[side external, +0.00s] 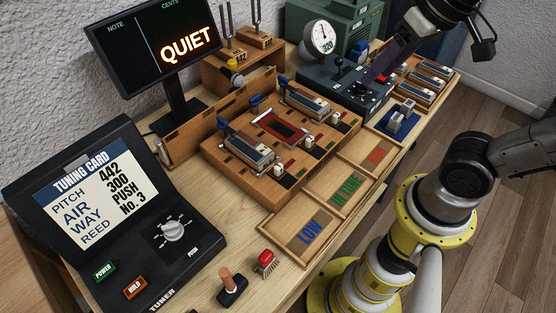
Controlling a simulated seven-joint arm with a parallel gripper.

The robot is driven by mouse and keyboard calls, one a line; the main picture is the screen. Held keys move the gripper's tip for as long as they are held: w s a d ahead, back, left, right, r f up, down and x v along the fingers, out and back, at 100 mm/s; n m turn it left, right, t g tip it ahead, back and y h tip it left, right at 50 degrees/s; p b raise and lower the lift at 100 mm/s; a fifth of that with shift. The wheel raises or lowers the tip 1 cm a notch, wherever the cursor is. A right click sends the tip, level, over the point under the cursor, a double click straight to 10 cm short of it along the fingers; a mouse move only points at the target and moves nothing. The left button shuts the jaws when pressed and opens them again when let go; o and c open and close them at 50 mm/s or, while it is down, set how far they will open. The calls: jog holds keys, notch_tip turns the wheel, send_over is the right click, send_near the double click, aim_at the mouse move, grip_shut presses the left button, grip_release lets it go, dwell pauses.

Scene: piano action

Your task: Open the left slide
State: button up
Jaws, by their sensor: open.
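A wooden board (235,170) in the middle of the bench carries two metal reed units with blue clamps, a left one (248,150) and a right one (305,102). A small white block (279,169) sits by the left unit, and others sit by the right one. I cannot tell which part is the left slide or whether it is open. My gripper (378,72) is at the upper right, above the dark blue control box and well away from the left unit. It is open; its fingertips are dark and hard to make out, and I see nothing held.
The tuner (125,215) stands at the left front, and a screen reading QUIET (180,45) behind it. Trays marked LOW (305,228) and IN TUNE (347,190) lie in front of the board. The dark blue control box (345,85) and dial gauge (322,37) stand behind right.

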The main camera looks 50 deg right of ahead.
jog(key=w+a+g, duration=0.3)
jog(key=w+a, duration=0.4)
jog(key=w, duration=0.1)
jog(key=n+g, duration=0.2)
send_near(278, 166)
notch_tip(278, 166, down, 9)
jog(key=shift+s+r, duration=0.1)
jog(key=shift+s, duration=0.05)
grip_shut()
jog(key=shift+a, duration=0.1)
dwell(1.0)
